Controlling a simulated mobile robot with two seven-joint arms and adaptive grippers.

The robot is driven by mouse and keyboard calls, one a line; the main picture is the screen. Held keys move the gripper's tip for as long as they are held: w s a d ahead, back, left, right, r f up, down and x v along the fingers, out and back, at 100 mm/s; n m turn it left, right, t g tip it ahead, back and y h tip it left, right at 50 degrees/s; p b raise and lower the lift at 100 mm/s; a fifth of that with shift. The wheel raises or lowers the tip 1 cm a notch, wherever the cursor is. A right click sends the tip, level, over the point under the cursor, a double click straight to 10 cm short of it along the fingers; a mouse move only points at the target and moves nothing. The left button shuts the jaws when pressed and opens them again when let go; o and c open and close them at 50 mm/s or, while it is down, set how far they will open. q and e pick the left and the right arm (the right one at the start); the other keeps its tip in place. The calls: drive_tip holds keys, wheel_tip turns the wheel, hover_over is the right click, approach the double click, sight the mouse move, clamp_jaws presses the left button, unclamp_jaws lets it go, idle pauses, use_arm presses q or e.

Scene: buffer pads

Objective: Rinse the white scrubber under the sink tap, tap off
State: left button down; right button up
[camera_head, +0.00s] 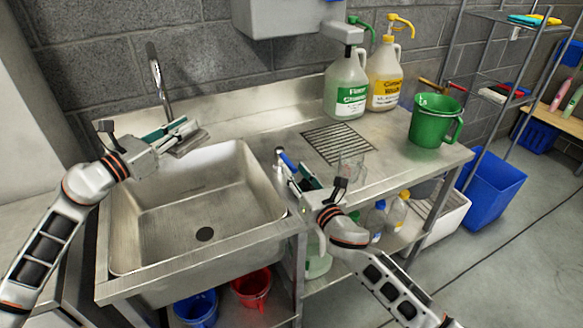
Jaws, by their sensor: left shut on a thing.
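The sink (160,222) is a steel basin with a dark drain, and it looks empty. The tap (154,68) rises at its back left, and no water shows from it. My left gripper (180,134) is over the sink's back edge near the tap's foot, shut on a flat greyish piece (189,145) that looks like the white scrubber. The fingers partly hide it.
A clear glass (351,167) stands close to the right gripper, by a drain grate (337,143). Two pump jugs, green-labelled (347,88) and yellow (384,80), stand behind. A green pitcher (434,122) is at the counter's right. Blue (196,308) and red (252,288) buckets are below.

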sight(291, 164)
use_arm(q)
drive_tip(key=shift+f, duration=0.3)
use_arm(e)
drive_tip(key=shift+x, duration=1.6)
